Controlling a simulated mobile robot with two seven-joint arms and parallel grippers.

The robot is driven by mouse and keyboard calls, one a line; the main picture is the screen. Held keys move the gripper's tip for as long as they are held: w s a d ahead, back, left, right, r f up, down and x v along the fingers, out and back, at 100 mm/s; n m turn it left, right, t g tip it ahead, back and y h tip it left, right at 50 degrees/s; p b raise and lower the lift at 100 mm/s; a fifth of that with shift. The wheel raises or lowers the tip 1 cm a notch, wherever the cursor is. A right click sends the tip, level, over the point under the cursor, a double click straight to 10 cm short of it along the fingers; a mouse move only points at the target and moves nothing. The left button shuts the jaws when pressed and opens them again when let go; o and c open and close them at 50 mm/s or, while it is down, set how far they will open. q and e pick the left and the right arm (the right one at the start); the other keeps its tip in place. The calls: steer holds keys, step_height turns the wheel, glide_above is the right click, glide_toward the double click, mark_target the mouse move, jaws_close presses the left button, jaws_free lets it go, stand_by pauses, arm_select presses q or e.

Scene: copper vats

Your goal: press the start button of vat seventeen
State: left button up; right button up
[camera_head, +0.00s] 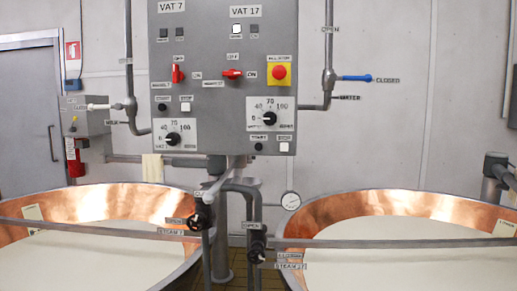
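The grey control panel (213,100) hangs upright in the middle of the view. Its right half is labelled VAT 17 (246,11). The vat 17 start button (258,147) is small, round and black, low on the right half. A white stop button (284,147) is to its right. Above them is the vat 17 dial (269,118). The red vat 17 switch (233,73) lies horizontal, pointing toward ON. A white lamp (237,29) is bright under the VAT 17 label. Neither gripper is in view, and nothing covers the buttons.
The left half, VAT 7, has its own black button (162,107) and white button (186,107). A red emergency knob (279,72) sits on yellow. Copper vats (90,205) (400,204) stand below on both sides, with pipes and valves between. A blue-handled valve (357,78) is right.

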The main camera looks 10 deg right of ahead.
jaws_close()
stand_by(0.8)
